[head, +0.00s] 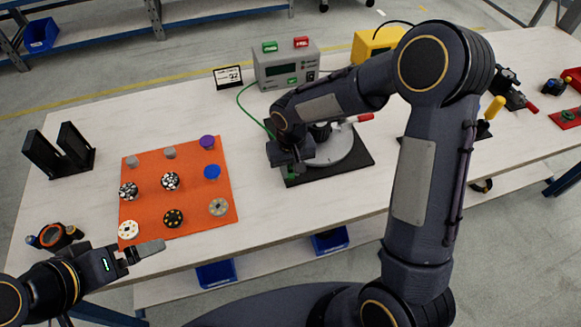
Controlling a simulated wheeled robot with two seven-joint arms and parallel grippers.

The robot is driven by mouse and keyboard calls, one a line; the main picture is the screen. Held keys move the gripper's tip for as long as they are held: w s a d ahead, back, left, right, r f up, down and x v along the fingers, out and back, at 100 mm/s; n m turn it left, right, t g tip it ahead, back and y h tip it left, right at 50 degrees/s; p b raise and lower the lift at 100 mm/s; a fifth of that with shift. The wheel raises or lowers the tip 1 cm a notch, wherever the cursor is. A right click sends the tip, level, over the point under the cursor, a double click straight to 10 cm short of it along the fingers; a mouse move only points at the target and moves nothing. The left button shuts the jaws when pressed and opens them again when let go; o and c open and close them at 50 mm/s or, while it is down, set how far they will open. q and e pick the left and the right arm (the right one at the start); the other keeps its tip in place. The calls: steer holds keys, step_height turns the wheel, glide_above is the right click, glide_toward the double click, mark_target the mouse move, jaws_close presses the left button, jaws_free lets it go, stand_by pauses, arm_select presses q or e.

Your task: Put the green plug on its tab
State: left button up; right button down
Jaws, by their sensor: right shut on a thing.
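My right gripper (288,165) points down over the left front part of a black mat (355,165). It is shut on the green plug (291,174), of which only a small green part shows below the jaws. A green lead (247,112) runs from the grey meter box (285,67) down to this gripper. A grey round part (342,149) lies on the mat just right of the gripper. The tab cannot be made out; the gripper and arm cover part of this area. My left gripper (150,249) hovers at the front left, by the orange mat's near edge; its jaw gap is unclear.
An orange mat (224,186) holds several small discs and knobs. A black stand (62,153) is at the left, and a small sign (228,77) stands beside the box. A yellow case (372,45) is behind my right arm. Bare table lies between the mats.

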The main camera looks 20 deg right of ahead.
steer(key=shift+s+d+f, duration=0.1)
steer(key=shift+s+f, duration=0.1)
stand_by(0.7)
steer(key=c, duration=1.6)
jaws_free()
steer(key=o, duration=0.5)
steer(key=shift+r, duration=0.1)
step_height(320, 180, up, 8)
steer(key=shift+f, duration=0.25)
